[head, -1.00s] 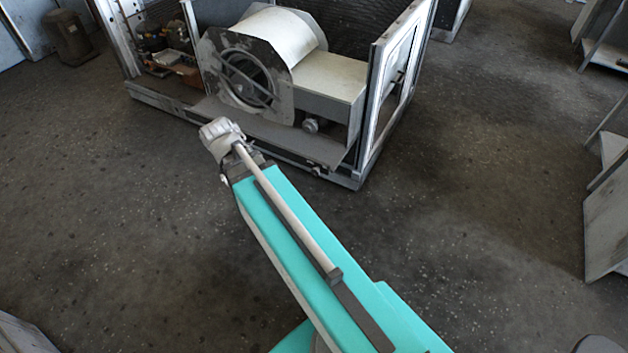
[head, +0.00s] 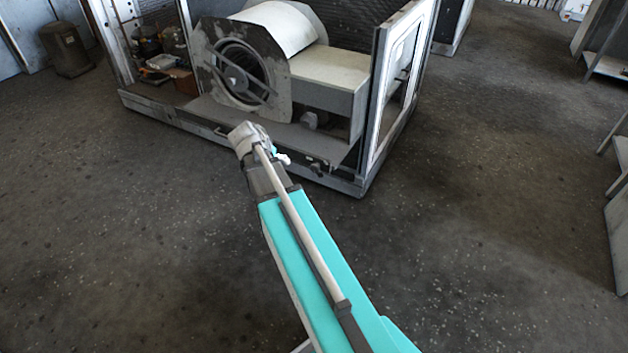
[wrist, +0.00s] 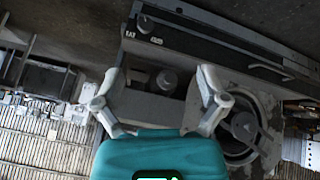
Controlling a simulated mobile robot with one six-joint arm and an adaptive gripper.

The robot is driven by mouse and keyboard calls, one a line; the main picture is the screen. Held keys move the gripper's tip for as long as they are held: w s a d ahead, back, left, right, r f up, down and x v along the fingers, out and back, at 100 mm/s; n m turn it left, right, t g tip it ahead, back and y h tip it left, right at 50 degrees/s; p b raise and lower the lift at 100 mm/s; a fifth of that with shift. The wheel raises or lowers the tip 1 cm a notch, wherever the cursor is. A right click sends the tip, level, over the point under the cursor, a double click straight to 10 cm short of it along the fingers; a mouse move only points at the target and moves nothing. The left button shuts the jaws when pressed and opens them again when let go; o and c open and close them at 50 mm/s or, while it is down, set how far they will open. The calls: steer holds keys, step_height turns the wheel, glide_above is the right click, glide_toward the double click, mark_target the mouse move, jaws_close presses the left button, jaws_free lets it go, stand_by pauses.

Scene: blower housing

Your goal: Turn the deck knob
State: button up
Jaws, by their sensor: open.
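Nothing is held, and I cannot tell the exact distance to the knob. In the head view my gripper (head: 282,158) is mostly hidden by my wrist, in front of the unit's lower edge.
The blower scroll (head: 237,72) with its fan opening stands left of the knob. An upright frame panel (head: 401,85) bounds the unit at the right. Grey panels (head: 618,210) stand at the far right. The floor around the unit is open.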

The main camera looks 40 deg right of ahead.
mark_target(314, 169)
steer(key=w+d+f+m+h+b, duration=0.2)
steer(key=d+f+m+b, duration=0.1)
steer(key=d+f+b, duration=0.5)
steer(key=shift+w+d+f+h+b, duration=0.2)
steer(key=shift+d+h+b, duration=0.1)
steer(key=shift+d+b, duration=0.45)
steer(key=shift+r, duration=0.1)
steer(key=shift+d, duration=0.1)
steer(key=b+x, duration=0.8)
steer(key=x, duration=0.4)
steer(key=shift+w+f+b, duration=0.15)
steer(key=shift+f+b, duration=0.1)
steer(key=shift+b, duration=0.05)
steer(key=shift+w+d+f+b, duration=0.1)
steer(key=shift+d+f+b, duration=0.35)
steer(key=shift+d, duration=0.1)
steer(key=c, duration=1.1)
steer(key=shift+c, duration=0.2)
